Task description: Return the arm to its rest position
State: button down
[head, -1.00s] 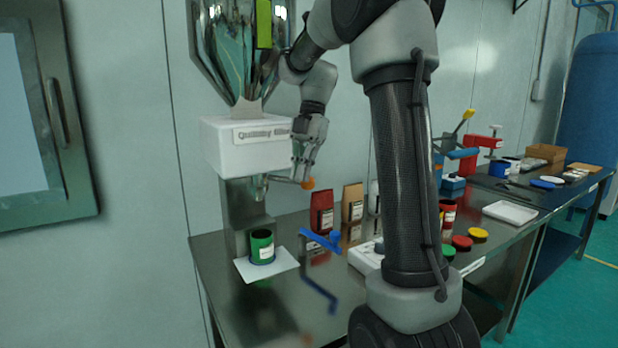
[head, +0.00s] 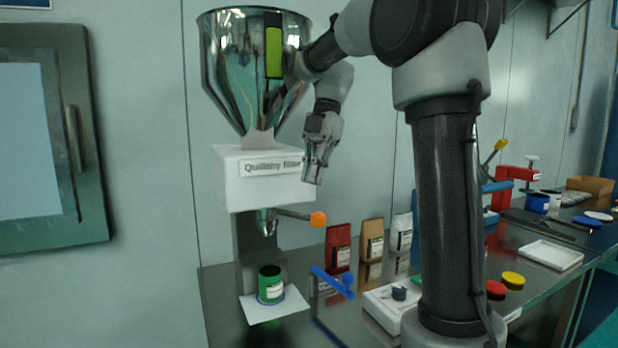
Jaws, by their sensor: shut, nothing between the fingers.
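My gripper (head: 313,181) hangs with its fingers pointing down, to the right of the white body of the filling machine (head: 228,196) and above the orange knob (head: 318,219) of its lever. The fingers are shut and empty, and apart from the knob. The machine has a shiny steel hopper (head: 230,75) on top. A green can (head: 270,284) stands upright below its spout on a white sheet (head: 293,303).
A red bag (head: 338,246), a brown bag (head: 372,240) and a white bag (head: 401,233) stand on the steel table. A blue tool (head: 333,283), a white scale (head: 380,310), a white tray (head: 550,254) and a red clamp (head: 515,175) are further right.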

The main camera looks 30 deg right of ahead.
jog(key=s+d+f+m+t+h, duration=0.25)
jog(key=f+m, duration=0.45)
jog(key=m, duration=0.9)
jog(key=s+f+m+t, duration=0.1)
jog(key=s+f+m, duration=0.1)
jog(key=s, duration=0.7)
jog(key=s+d+f+m+t+h, duration=0.1)
jog(key=s+f+m+t, duration=0.1)
jog(key=s+m, duration=0.3)
jog(key=shift+s+d+f, duration=0.2)
jog(key=shift+s, duration=2.15)
